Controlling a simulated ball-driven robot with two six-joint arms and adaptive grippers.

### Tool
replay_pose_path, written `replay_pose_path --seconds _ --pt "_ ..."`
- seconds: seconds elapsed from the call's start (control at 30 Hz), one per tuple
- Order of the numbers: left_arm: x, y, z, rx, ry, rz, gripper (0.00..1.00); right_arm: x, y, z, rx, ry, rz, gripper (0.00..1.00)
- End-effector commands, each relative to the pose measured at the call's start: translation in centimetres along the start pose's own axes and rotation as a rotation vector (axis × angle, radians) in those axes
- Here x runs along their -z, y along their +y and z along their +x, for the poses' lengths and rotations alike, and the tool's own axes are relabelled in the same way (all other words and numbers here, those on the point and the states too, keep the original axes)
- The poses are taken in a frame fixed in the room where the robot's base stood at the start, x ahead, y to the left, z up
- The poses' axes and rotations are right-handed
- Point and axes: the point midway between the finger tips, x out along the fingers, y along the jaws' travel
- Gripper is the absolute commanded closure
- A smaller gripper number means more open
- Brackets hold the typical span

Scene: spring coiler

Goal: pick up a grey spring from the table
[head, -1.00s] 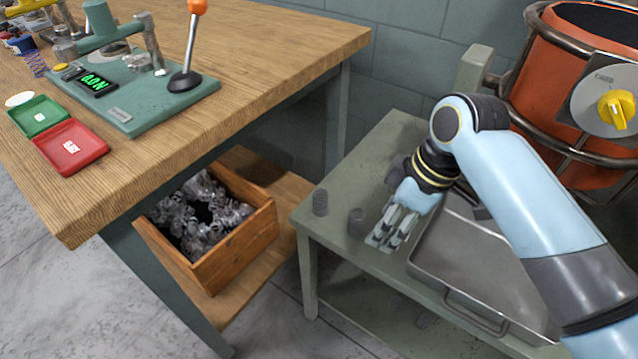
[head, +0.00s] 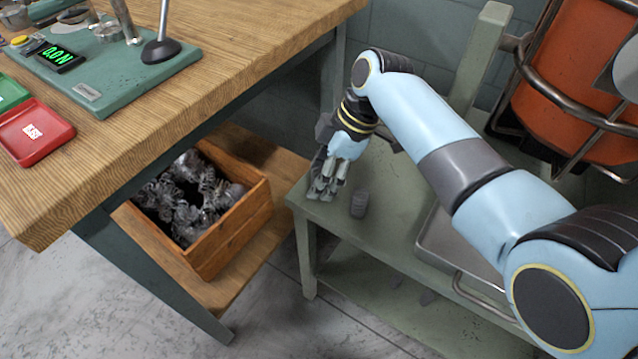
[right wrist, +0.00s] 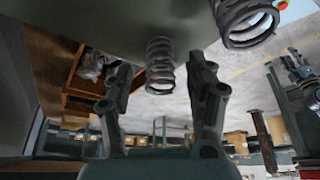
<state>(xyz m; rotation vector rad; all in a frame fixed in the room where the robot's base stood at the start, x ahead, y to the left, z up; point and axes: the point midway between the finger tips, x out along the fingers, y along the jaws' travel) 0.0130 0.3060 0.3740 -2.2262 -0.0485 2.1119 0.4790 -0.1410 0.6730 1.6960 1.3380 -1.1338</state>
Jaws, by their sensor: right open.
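One grey spring (head: 358,203) stands upright near the front edge of the green side table (head: 392,215), just right of my right gripper (head: 323,192) in the head view. My right gripper is low over the table's left corner. In the right wrist view my right gripper (right wrist: 160,82) is open, and a grey coil spring (right wrist: 160,62) shows between its two fingertips, apart from both fingers. The other spring (right wrist: 245,20) is at the upper right there. In the head view the spring at the fingers is hidden by my gripper. My left gripper is not in view.
A metal tray (head: 455,252) lies on the side table at right. An orange drum (head: 572,85) stands behind. The wooden workbench (head: 225,75) is at left, with a wooden crate (head: 235,232) of tangled metal on its lower shelf. The floor gap lies between.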

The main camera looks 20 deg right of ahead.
Motion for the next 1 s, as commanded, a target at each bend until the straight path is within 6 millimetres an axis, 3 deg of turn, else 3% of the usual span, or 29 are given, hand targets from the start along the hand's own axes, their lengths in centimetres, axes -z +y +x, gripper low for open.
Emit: replay_pose_path --seconds 0.1,0.33,0.77,1.0 --pt "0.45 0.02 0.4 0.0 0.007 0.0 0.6 -0.04 -0.06 1.1 0.001 0.0 0.0 0.43" --pt "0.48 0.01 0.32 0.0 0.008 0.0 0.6 -0.01 -0.02 1.07 -0.001 0.0 0.0 0.43" --pt "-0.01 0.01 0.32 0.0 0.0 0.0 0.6 -0.04 -0.05 1.07 0.0 -0.001 0.0 0.99" --pt "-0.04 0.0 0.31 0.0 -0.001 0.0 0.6 -0.03 -0.04 1.04 0.0 -0.001 0.0 1.0"
